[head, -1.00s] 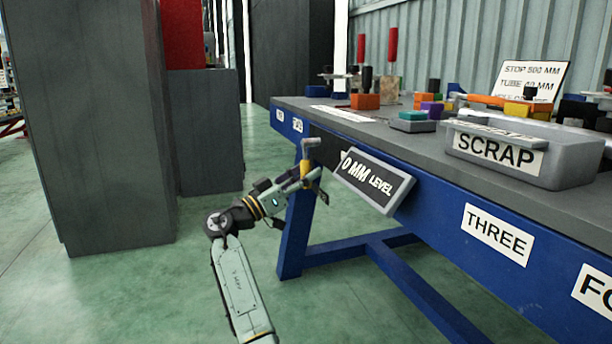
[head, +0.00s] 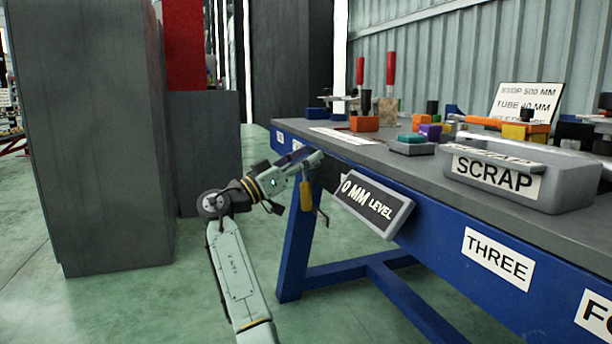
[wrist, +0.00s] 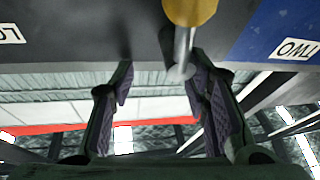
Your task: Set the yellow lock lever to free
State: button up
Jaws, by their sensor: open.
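The yellow lock lever (head: 307,194) hangs down at the bench's near left corner, left of the level sign. Its upper part is hidden behind my arm in the head view. In the wrist view the yellow grip (wrist: 190,10) is at the top edge, with a grey metal rod (wrist: 184,48) running from it. My gripper (head: 318,160) is just above the grip, at the bench's front edge. In the wrist view its fingers (wrist: 162,95) are apart, with the rod's end near the gap between them. I cannot tell whether they touch it.
The tilted level sign (head: 375,205) juts out close to the right of my gripper. The blue bench (head: 480,205) carries a scrap bin (head: 570,185) and several small parts. Grey cabinets (head: 90,150) stand at the left, with open floor between.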

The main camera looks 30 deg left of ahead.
jog(key=shift+r, duration=0.25)
jog(key=b+v, duration=0.1)
jog(key=v, duration=1.1)
jog(key=shift+s+b, duration=0.25)
jog(key=shift+b, duration=0.1)
dwell(0.6)
jog(key=shift+a, duration=0.1)
dwell(0.6)
